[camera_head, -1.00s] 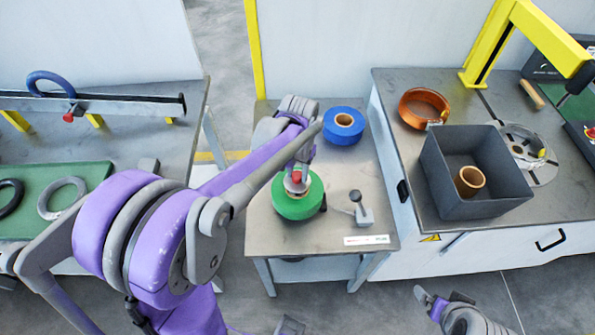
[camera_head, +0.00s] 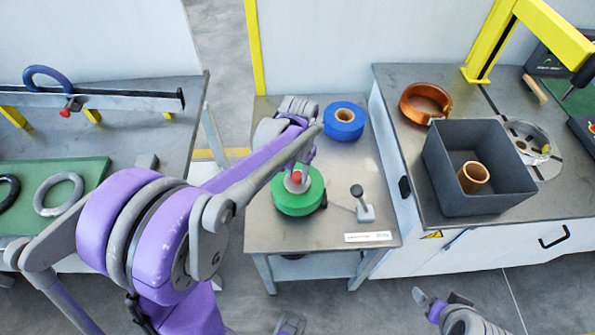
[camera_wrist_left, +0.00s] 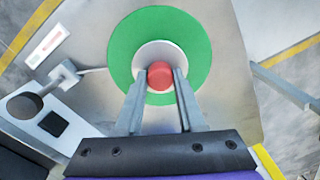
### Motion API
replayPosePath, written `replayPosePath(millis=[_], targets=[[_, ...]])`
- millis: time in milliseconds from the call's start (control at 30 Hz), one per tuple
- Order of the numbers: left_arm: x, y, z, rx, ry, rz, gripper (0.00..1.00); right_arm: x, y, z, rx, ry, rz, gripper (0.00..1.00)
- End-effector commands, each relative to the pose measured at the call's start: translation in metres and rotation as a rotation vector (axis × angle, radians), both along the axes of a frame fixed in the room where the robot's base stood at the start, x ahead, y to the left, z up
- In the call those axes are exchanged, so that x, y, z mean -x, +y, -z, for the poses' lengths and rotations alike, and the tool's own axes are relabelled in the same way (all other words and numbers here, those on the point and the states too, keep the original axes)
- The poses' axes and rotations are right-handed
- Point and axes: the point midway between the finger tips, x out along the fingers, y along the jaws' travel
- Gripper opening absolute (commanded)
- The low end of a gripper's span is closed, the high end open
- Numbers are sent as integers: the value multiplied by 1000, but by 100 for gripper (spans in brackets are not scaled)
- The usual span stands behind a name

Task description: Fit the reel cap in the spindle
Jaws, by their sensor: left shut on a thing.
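The reel cap is a pale disc with a red knob (camera_head: 296,178); the knob also shows in the left wrist view (camera_wrist_left: 160,75). My left gripper (camera_wrist_left: 158,78) is shut on the knob, with one finger on each side. The cap sits over the middle of a green reel (camera_head: 297,203) on the small middle table. From above, the pale disc (camera_wrist_left: 148,56) looks roughly centred on the reel. The spindle is hidden under the cap, so I cannot tell how deep the cap sits. My right gripper (camera_head: 428,298) is at the lower right, away from the table.
A blue reel (camera_head: 344,122) stands behind the green one. The right bench holds a grey bin (camera_head: 478,205) with a copper-coloured tube (camera_head: 473,178), and a copper coil (camera_head: 424,104).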

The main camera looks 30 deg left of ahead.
Motion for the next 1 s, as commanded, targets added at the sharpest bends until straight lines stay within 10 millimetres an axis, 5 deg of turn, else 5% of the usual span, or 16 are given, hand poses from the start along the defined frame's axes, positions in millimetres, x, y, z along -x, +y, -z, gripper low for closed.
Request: replayPosePath(millis=[100,133,333,667,1000], targets=[[0,0,4,0,0,0,0,1,0,3,0,2,0,100],[0,0,4,0,0,0,40,1,0,3,0,2,0,100],[0,0,3,0,0,0,73,1,0,2,0,1,0,100],[0,0,0,0,0,0,73,0,0,2,0,1,0,100],[0,-1,-60,0,0,0,73,-1,0,-5,0,-2,0,100]])
